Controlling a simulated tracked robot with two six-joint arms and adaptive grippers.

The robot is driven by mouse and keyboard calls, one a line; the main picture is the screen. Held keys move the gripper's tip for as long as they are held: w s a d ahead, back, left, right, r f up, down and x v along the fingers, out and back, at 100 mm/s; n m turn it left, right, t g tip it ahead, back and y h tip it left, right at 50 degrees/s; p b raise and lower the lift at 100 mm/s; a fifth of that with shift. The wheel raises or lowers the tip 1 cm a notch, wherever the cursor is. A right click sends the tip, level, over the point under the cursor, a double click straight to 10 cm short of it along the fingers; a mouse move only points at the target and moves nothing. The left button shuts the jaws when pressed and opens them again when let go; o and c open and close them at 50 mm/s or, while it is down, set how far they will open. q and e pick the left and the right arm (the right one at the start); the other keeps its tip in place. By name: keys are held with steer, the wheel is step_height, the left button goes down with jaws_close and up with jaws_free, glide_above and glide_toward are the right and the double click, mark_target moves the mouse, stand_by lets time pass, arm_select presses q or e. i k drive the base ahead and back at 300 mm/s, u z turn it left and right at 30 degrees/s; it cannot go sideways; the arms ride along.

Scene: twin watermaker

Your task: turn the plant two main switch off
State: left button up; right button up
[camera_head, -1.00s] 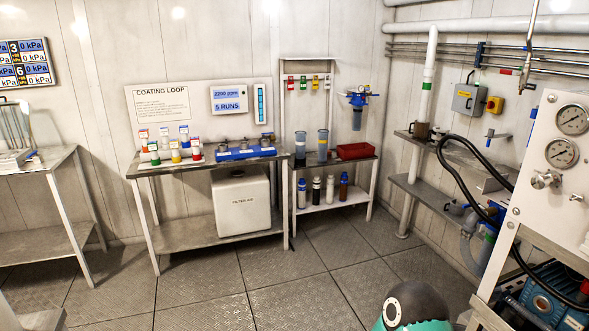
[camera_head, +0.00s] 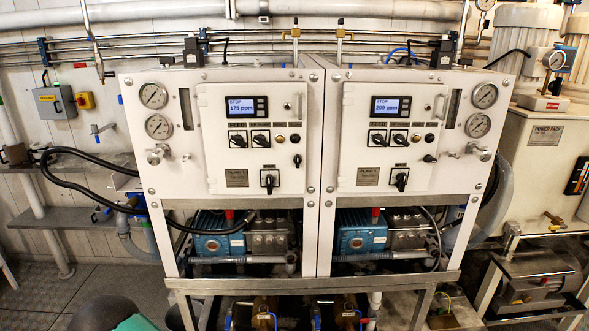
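Two white plant cabinets stand side by side, a left cabinet (camera_head: 220,110) and a right cabinet (camera_head: 350,110). Each has a small plate, but I cannot read its plant number surely. The left cabinet's lower rotary switch (camera_head: 269,180) has a black handle on a white plate. The right cabinet's lower rotary switch (camera_head: 400,180) looks alike, with its handle roughly upright. The left display (camera_head: 241,107) reads STOP, 175 ppm; the right display (camera_head: 391,107) reads STOP, 200 ppm. Neither gripper is in view; only part of my arm shows at the bottom left.
Blue pumps (camera_head: 219,242) sit under the cabinets behind a metal frame rail (camera_head: 310,284). A black hose (camera_head: 75,205) loops out at the left. A power pack (camera_head: 545,150) stands at the right. Open floor (camera_head: 45,290) shows at the lower left.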

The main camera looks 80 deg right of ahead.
mark_target(401, 178)
steer(key=u, duration=1.5)
steer(key=i, duration=0.1)
steer(key=z, duration=2.7)
steer(key=i, duration=0.2)
steer(key=z, duration=2.45)
steer(key=i, duration=0.5)
steer(key=u, duration=0.4)
